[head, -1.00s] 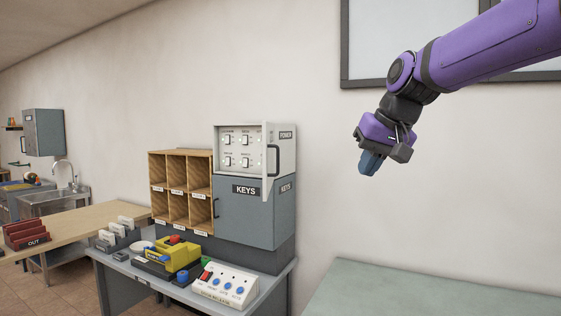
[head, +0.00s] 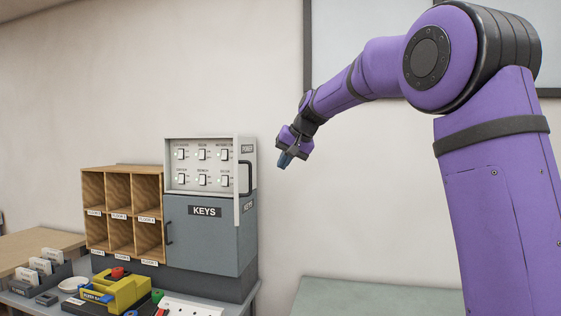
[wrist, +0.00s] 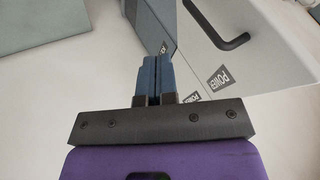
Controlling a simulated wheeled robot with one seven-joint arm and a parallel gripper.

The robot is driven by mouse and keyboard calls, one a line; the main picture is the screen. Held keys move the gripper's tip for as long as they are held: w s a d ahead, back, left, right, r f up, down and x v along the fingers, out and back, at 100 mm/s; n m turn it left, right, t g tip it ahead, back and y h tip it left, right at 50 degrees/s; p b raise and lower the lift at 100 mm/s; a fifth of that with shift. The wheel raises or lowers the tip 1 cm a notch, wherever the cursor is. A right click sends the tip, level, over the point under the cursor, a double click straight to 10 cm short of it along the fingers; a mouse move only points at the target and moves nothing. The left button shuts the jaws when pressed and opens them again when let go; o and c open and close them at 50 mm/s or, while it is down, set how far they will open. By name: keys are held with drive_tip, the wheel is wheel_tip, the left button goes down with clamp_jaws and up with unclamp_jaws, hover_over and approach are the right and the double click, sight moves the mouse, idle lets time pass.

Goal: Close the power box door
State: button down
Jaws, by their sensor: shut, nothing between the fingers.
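The power box (head: 195,187) is a white box on top of the grey KEYS cabinet, its front open on rows of switches. Its door (head: 237,205) stands open at the right side, swung out and seen nearly edge-on, with a dark handle (head: 247,178) on its outer face. My gripper (head: 284,162) is in the air to the right of the door, pointing down, apart from it in the head view. In the wrist view my blue fingers (wrist: 158,76) are together and empty; the white surface with the POWER label (wrist: 220,77) and the handle (wrist: 217,30) show beyond them.
The grey KEYS cabinet (head: 203,240) stands directly below the power box. Wooden pigeonholes (head: 122,208) are to its left. A yellow device (head: 122,290) and other items crowd the desk in front. A green-grey surface (head: 370,298) at lower right looks bare.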

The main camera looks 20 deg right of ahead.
drive_tip(key=w+a+f, duration=0.5)
drive_tip(key=shift+a+f, duration=0.35)
idle(0.3)
